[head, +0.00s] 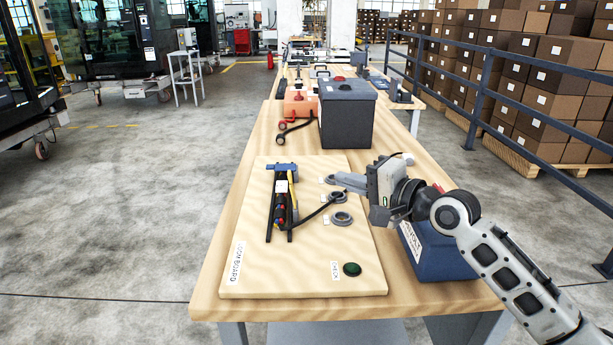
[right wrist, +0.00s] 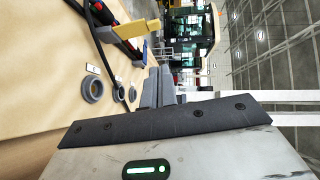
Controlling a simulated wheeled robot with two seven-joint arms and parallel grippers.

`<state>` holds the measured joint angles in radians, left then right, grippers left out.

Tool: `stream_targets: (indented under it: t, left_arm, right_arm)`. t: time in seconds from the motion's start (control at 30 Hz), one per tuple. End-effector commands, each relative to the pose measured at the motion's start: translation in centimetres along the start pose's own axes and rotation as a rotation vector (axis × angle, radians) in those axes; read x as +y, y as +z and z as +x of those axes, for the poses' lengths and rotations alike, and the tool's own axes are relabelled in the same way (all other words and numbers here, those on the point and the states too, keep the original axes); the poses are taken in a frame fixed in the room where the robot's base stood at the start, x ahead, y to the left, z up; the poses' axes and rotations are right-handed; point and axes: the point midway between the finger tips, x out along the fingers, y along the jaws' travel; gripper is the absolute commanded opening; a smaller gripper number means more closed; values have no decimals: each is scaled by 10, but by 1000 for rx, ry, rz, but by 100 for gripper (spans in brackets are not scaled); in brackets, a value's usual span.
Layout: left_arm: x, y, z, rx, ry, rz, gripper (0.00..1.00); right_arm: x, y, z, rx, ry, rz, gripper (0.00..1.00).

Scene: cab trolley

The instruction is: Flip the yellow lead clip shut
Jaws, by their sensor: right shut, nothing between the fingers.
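The yellow lead clip (right wrist: 138,28) shows in the right wrist view as a yellow piece standing out from the dark rail, so it looks open. My right gripper (head: 335,180) is shut and empty, above the board to the right of the clip. Its fingers also show in the right wrist view (right wrist: 158,88), apart from the clip. My left gripper is out of view.
A green button (head: 351,269) is at the board's front right. A blue bin (head: 440,258) stands right, partly behind my arm. A dark grey box (head: 346,115) stands behind. The board's front left is clear.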

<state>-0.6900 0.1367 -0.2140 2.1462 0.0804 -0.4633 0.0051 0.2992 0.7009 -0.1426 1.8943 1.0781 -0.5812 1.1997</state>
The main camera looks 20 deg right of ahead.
Motion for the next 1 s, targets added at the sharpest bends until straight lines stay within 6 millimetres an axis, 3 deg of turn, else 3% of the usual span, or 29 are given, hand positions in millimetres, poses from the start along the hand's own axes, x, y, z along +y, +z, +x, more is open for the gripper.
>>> stream_targets:
  t: [0.2, 0.4, 1.0]
  left_arm:
    - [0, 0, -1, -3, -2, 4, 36]
    - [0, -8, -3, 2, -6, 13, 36]
    - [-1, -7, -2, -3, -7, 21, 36]
  right_arm:
    - [-2, 0, 49, -1, -2, 1, 0]
    - [-2, 19, 72, -3, -1, -1, 0]
    - [0, 29, 83, -1, 2, -3, 0]
